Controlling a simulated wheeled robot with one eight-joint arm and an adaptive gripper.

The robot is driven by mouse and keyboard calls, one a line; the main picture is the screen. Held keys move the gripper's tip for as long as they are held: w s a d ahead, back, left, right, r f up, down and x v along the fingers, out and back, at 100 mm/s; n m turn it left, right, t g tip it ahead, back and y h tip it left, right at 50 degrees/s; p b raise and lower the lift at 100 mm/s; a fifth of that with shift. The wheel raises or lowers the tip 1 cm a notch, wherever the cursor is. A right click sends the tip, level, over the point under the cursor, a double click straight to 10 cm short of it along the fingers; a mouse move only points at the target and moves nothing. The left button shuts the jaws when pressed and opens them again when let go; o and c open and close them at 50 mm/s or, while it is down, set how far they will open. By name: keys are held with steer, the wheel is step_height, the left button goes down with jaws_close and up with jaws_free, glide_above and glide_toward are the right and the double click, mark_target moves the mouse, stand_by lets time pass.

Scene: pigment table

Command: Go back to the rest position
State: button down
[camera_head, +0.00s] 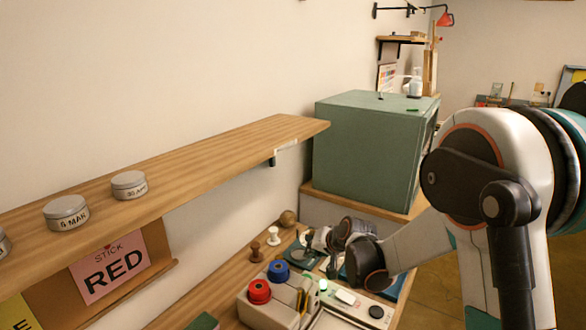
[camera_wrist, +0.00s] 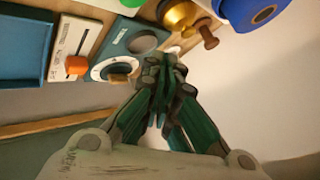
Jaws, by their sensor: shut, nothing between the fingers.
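My gripper (camera_wrist: 165,65) reaches in from the bottom of the wrist view. Its green and grey fingers meet at the tips, with nothing between them. Behind the tips is a grey-teal device (camera_wrist: 128,40) with a round dial; I cannot tell how far away it is. In the head view my arm comes in from the right and bends down to the table. The gripper end there is small and partly hidden among the things by the wall.
A wooden shelf (camera_head: 200,165) with lidded tins (camera_head: 66,212) overhangs the table at left. A green cabinet (camera_head: 365,145) stands behind. Red (camera_head: 259,291) and blue (camera_head: 278,271) rolls stand near the arm. A blue tray (camera_wrist: 22,45) shows in the wrist view.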

steer(key=s+d+r+n+h, duration=0.1)
steer(key=s+d+r, duration=0.3)
steer(key=s+r, duration=0.35)
steer(key=s+d+r+h, duration=0.1)
steer(key=s+d+r, duration=0.2)
steer(key=s+r, duration=0.5)
steer(key=s+d+h, duration=0.1)
steer(key=s+d, duration=0.2)
steer(key=s, duration=0.7)
steer(key=s+d+n+h, duration=0.1)
steer(key=s+d, duration=0.2)
steer(key=s, duration=0.8)
steer(key=shift+s+d+f+g+h, duration=0.2)
steer(key=shift+d+f+g+h, duration=0.1)
steer(key=shift+f, duration=0.1)
